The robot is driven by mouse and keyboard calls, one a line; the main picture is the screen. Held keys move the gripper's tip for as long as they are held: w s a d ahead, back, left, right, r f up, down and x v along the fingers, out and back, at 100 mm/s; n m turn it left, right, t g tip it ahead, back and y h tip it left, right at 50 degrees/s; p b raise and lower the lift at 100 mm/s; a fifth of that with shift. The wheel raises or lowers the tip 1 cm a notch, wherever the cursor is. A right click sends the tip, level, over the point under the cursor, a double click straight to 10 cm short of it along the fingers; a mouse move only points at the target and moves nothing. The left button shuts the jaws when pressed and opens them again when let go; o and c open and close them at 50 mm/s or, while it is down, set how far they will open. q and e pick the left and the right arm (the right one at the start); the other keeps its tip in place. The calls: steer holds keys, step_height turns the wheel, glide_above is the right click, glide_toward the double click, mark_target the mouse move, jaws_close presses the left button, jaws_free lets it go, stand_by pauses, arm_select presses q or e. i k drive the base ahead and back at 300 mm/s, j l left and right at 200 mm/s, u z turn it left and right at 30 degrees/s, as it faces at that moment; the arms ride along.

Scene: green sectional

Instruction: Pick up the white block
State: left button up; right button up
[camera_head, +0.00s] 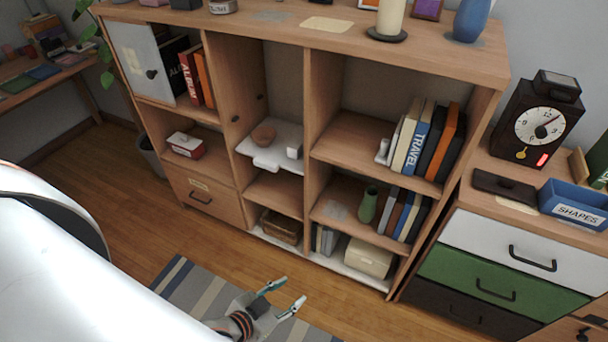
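A small white block (294,152) sits on a white pull-out tray (285,133) in the middle column of the wooden shelf unit. It is at the right end of the tray, beside a brown bowl (263,135). My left gripper (293,290) is low in front of the shelf, over the rug and floor. Its two fingers are spread and nothing is between them. It is well below and apart from the block. My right gripper is not in view.
The shelf unit (400,48) holds books, a green vase (368,204) and boxes. A partition stands right of the block. At right are a clock (537,122), a blue bin (575,204) and drawers. The floor before the shelf is clear except a striped rug (195,290).

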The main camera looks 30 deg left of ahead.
mark_target(294, 149)
steer(key=k+j, duration=0.15)
steer(key=j, duration=0.25)
steer(key=k+j, duration=0.15)
steer(key=j, duration=0.2)
steer(key=k+j, duration=0.15)
steer(key=j, duration=0.25)
steer(key=k+j, duration=0.15)
steer(key=j, duration=0.25)
